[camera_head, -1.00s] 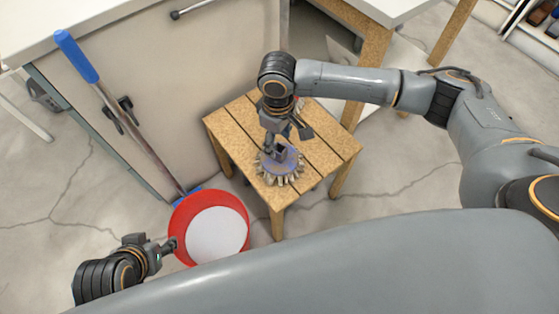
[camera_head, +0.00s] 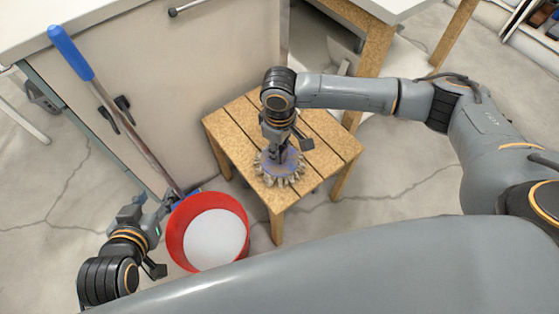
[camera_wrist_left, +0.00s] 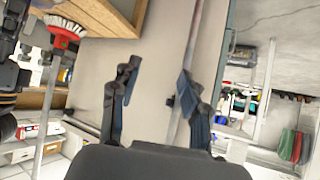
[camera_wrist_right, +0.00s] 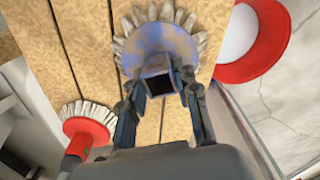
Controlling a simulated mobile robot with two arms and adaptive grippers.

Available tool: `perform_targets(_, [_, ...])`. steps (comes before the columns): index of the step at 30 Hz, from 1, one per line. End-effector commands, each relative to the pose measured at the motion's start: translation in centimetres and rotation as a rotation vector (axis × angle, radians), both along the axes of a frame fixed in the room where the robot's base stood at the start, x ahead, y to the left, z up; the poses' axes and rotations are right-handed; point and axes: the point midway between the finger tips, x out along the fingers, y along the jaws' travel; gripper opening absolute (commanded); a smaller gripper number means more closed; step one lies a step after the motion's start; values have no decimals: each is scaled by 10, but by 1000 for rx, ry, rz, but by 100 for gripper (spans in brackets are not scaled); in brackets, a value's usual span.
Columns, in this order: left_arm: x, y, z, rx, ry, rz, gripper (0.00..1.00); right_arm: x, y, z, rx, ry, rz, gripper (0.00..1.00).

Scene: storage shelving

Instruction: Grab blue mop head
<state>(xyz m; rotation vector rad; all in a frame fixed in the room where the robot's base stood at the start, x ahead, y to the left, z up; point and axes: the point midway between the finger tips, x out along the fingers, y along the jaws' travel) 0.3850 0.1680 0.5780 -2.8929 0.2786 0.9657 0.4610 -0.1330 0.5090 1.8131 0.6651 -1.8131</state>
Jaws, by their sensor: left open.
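The blue mop head (camera_head: 279,163), a blue disc with a ring of pale bristles, lies on the wooden stool (camera_head: 330,160). In the right wrist view it is blue-grey (camera_wrist_right: 165,42), with a dark square socket. My right gripper (camera_wrist_right: 162,92) is low over it, its fingers on both sides of the socket. Whether they press on it I cannot tell. My left gripper (camera_wrist_left: 155,78) is open and empty. In the head view it (camera_head: 162,236) is left of the red bucket (camera_head: 178,225), near the pole's lower end, apart from the mop head.
A metal pole (camera_head: 138,143) with a blue grip (camera_head: 71,52) leans against the pale cabinet (camera_head: 190,80). A red brush (camera_wrist_right: 82,127) with white bristles shows near the stool in the right wrist view. Open floor (camera_head: 390,190) lies right of the stool.

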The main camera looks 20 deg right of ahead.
Motion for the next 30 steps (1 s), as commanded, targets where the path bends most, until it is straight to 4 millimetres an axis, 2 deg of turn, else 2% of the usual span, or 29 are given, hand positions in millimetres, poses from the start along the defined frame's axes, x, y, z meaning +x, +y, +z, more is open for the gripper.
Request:
perform_targets(1, [0,0,0,0,0,0,46,0,0,0,0,0,0,14])
perform_targets(3, [0,0,0,0,1,0,46,0,0,0,0,0,0,0])
perform_targets(20, [-4,1,-3,6,28,2,46,0,0,4,1,-1,0,0])
perform_targets(26, [-29,10,-19,38,174,12,46,0,0,16,1,-1,0,0])
perform_targets(30, [-60,21,-34,74,341,25,46,1,0,31,2,-1,-1,0])
